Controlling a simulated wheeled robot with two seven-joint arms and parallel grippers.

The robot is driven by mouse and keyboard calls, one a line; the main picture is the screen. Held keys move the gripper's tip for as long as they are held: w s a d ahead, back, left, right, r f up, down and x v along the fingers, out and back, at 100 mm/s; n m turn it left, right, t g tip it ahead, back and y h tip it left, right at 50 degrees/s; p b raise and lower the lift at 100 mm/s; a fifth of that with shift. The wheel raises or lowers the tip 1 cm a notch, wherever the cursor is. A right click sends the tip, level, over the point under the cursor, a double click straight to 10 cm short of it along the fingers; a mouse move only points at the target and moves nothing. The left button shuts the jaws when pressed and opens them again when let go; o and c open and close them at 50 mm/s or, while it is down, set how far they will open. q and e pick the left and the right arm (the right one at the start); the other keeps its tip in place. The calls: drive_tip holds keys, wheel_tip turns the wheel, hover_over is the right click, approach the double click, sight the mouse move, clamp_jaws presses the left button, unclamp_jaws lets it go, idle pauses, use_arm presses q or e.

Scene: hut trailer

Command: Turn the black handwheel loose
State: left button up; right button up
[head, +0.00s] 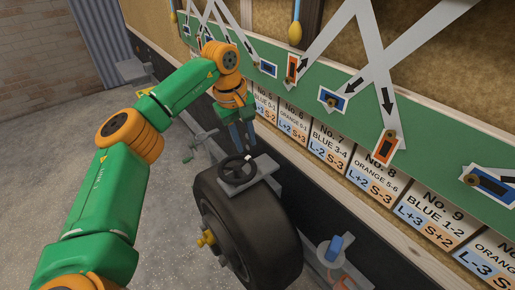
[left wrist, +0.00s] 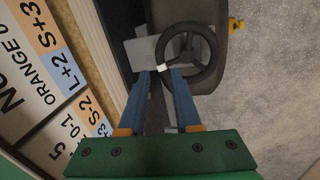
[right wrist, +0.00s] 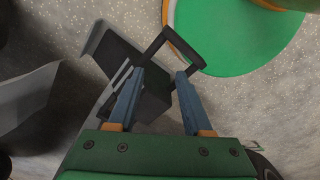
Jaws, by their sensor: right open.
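The black handwheel (head: 238,181) sits on a grey bracket above a black tyre (head: 272,225) in the head view. Its round rim also shows in the left wrist view (left wrist: 213,55), with a small white mark on the rim near my fingertips. My left gripper (head: 243,147) points down at the wheel's far edge. In the left wrist view its blue fingers (left wrist: 160,73) are apart, with the marked part of the rim by the gap between the tips. Whether they touch it is unclear. My right gripper (right wrist: 160,73) is open, with a black bar beyond its fingertips; it is outside the head view.
A green board (head: 350,88) with grey strips and numbered labels (head: 330,143) runs along the wall close behind the wheel. A grey crank (head: 199,143) stands left of the tyre. A blue-handled fitting (head: 334,246) is at its right. Grey floor (head: 165,225) lies open at the left.

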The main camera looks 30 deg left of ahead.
sight(251, 162)
use_arm(q)
drive_tip(key=f, duration=0.3)
drive_tip(key=d+f, duration=0.1)
drive_tip(key=f, duration=0.1)
drive_tip(key=shift+w+f, duration=0.1)
drive_tip(key=shift+f, duration=0.2)
drive_tip(key=shift+w+f, duration=0.15)
drive_tip(key=shift+f, duration=0.15)
clamp_jaws()
use_arm(e)
drive_tip(key=shift+s+r, duration=0.1)
drive_tip(key=shift+s, duration=0.35)
use_arm(q)
drive_tip(key=shift+r+n+p, duration=0.1)
drive_tip(key=shift+n+p, duration=0.2)
use_arm(e)
drive_tip(key=shift+r, duration=0.2)
